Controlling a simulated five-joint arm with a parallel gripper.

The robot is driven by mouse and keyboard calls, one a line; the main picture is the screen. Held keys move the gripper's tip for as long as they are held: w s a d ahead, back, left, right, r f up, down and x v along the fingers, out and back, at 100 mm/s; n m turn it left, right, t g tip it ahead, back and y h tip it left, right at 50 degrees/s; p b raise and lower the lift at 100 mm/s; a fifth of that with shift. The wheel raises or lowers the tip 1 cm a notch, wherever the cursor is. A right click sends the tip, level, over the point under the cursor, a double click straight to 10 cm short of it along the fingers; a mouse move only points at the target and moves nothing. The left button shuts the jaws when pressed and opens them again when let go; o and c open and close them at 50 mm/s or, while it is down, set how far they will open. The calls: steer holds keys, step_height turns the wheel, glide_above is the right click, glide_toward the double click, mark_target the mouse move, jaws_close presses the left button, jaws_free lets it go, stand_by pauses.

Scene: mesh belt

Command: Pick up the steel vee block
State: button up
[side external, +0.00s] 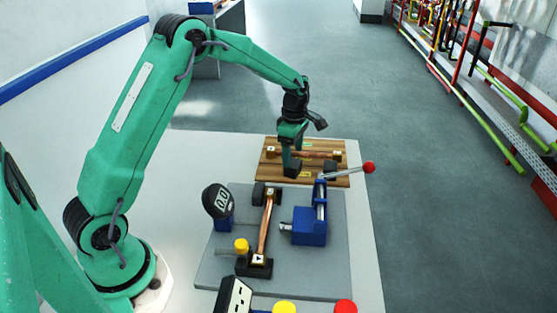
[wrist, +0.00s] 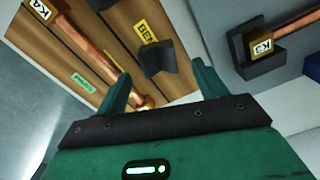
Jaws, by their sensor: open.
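A dark grey block with a notched top (wrist: 155,62) lies on the wooden board, and I take it for the steel vee block. In the side view it shows as a dark block (side external: 293,170) just below my fingers, partly hidden by them. My gripper (side external: 290,154) points down over the board. In the wrist view my gripper (wrist: 161,68) is open and empty, with the block in the picture between and beyond its green fingers. I cannot tell the height gap.
A copper bar (side external: 302,156) tagged K4 lies along the wooden board (side external: 328,180). Nearer, a grey mat (side external: 334,270) carries bar K3 (side external: 265,225) on dark holders, a blue vise (side external: 310,228) with a red-knobbed lever, and a dial gauge (side external: 217,200).

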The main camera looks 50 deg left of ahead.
mark_target(293, 164)
steer(key=shift+f, duration=0.1)
steer(key=shift+w+f, duration=0.1)
steer(key=shift+f, duration=2.4)
steer(key=shift+c, duration=0.2)
steer(key=shift+r, duration=0.1)
steer(key=c, duration=1.3)
steer(key=shift+c, duration=0.2)
steer(key=shift+r, duration=0.1)
